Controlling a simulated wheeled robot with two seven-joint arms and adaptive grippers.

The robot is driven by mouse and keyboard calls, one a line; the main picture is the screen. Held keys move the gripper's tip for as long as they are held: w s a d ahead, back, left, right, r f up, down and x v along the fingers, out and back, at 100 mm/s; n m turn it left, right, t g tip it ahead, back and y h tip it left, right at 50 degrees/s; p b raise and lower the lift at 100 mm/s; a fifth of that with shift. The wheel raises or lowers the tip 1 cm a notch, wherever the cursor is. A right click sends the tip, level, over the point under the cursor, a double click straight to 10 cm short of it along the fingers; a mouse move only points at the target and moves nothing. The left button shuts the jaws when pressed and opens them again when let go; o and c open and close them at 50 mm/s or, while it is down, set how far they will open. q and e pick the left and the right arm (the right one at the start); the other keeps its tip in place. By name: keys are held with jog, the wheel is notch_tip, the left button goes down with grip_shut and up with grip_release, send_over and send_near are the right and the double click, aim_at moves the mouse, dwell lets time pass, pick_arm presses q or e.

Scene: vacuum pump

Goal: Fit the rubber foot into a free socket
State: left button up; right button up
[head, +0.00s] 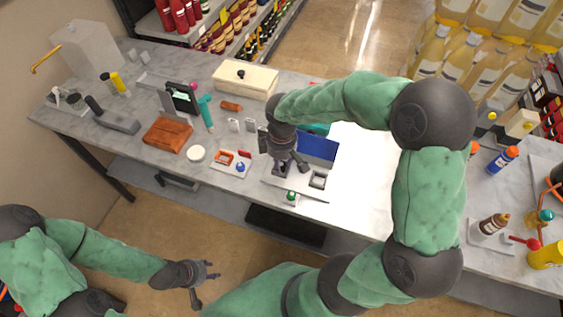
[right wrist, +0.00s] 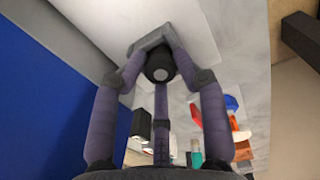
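The rubber foot (right wrist: 161,66) is a short black cylinder with a grey centre. In the right wrist view it sits between the fingertips of my right gripper (right wrist: 158,62), which are closed around it. Just beyond it is a grey raised square socket (right wrist: 148,43) on a pale plate; I cannot tell whether the foot is inside or only over it. In the head view my right gripper (head: 287,163) is low over the plate (head: 270,181), and the foot is hidden. Another socket (head: 317,180) looks empty. My left gripper (head: 203,280) is open and empty, off the table's front edge.
A blue panel (head: 317,148) stands right behind the plate. A white tray (head: 226,167) with red and blue parts lies to the left. A green button piece (head: 291,197) is in front. An orange-brown block (head: 167,134) and a cream box (head: 245,79) are further off.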

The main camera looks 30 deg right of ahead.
aim_at(281, 164)
jog(key=shift+s+a+f, duration=0.1)
jog(key=shift+s+f, duration=0.1)
jog(key=shift+f, duration=0.6)
jog(key=shift+r, duration=0.15)
jog(key=shift+r+p, duration=0.3)
jog(key=shift+r, duration=0.05)
notch_tip(281, 164, up, 13)
jog(key=p, duration=0.3)
jog(key=shift+w+p, duration=0.2)
jog(key=shift+p, duration=0.15)
jog(key=shift+s+f, duration=0.1)
